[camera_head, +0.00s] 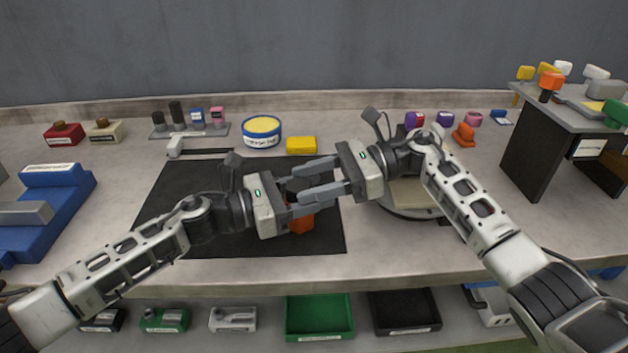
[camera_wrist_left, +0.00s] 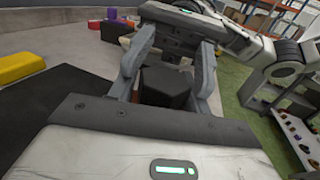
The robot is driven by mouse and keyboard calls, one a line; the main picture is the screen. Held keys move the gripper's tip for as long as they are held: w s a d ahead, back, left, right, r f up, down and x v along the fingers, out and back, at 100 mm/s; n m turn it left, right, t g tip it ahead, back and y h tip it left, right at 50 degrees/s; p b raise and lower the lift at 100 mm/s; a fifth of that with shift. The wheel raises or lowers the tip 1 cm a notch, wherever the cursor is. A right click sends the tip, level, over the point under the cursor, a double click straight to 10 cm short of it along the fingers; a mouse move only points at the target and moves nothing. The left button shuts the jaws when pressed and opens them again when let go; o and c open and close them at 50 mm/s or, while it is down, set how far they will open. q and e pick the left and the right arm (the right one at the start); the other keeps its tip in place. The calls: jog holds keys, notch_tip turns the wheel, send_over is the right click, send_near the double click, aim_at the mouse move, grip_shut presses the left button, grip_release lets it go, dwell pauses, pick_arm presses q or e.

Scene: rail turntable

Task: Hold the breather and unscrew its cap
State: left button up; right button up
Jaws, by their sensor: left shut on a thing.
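The breather (camera_head: 301,222) shows as an orange-red piece at the front of the dark mat, partly hidden by the fingers. In the left wrist view a dark, angular part (camera_wrist_left: 168,86), seemingly of the same breather, sits between the fingers. My left gripper (camera_head: 302,197) comes in from the left and is shut on the breather. My right gripper (camera_head: 312,184) faces it from the right, its fingers close to and overlapping the left ones in the head view. Whether the right fingers touch the cap or are shut is hidden.
The dark mat (camera_head: 180,215) is otherwise mostly clear. Behind it stand a blue and yellow round tin (camera_head: 262,133) and a yellow block (camera_head: 301,145). A round plate (camera_head: 408,212) lies under my right arm. A raised stand (camera_head: 540,140) is at right, a blue fixture (camera_head: 55,200) at left.

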jog(key=shift+c, duration=0.9)
jog(key=shift+o, duration=0.8)
jog(key=shift+w+r, duration=0.1)
jog(key=shift+a+r, duration=0.1)
jog(key=shift+r, duration=0.1)
jog(key=shift+w+r, duration=0.5)
jog(key=shift+w, duration=0.05)
jog(key=shift+s+r, duration=0.15)
jog(key=shift+r, duration=0.8)
